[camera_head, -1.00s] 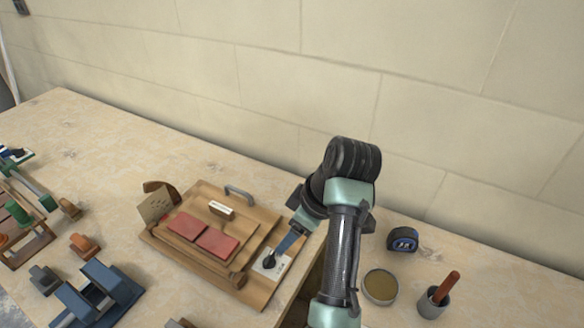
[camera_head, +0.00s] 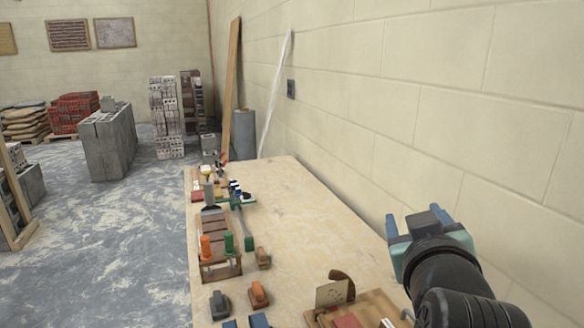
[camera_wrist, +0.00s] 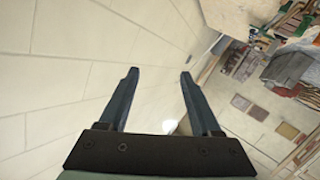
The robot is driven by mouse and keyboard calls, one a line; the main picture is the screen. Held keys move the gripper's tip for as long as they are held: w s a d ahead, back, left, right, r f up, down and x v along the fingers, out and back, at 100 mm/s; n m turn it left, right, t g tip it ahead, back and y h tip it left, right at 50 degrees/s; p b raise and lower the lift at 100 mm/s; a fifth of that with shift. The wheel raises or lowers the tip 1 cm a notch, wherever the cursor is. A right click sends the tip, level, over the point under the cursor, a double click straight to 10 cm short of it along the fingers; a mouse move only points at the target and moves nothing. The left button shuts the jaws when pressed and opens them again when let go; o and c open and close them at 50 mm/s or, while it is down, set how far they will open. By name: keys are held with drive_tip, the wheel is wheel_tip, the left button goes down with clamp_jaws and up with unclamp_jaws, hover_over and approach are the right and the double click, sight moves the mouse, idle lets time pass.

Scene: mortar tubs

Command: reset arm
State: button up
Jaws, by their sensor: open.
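My gripper (camera_head: 418,222) is at the right of the head view, raised above the bench and near the block wall. Its two blue fingers point up and away, with nothing between them. In the wrist view my gripper (camera_wrist: 158,85) shows both fingers spread wide apart and empty. Beyond the fingers are the wall and, at the upper right, the tilted room.
The workbench (camera_head: 300,215) runs along the wall (camera_head: 400,110). On it are an orange-and-green tool rack (camera_head: 220,262), an orange block tool (camera_head: 258,294), a grey one (camera_head: 219,304) and a wooden board (camera_head: 378,306). The bench's far middle is clear. Block stacks (camera_head: 108,145) stand on the floor.

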drive_tip(key=s+a+r+t+y, duration=0.2)
drive_tip(key=s+a+r+t, duration=0.4)
drive_tip(key=a+r, duration=0.3)
drive_tip(key=s+a+r+m+t+y, duration=0.1)
drive_tip(key=s+a+r+t, duration=0.5)
drive_tip(key=r, duration=0.9)
drive_tip(key=s+a+y, duration=0.1)
drive_tip(key=s+a, duration=0.1)
drive_tip(key=s, duration=0.1)
drive_tip(key=shift+s+a+r, duration=0.15)
drive_tip(key=shift+s+a, duration=0.15)
drive_tip(key=shift+a, duration=0.1)
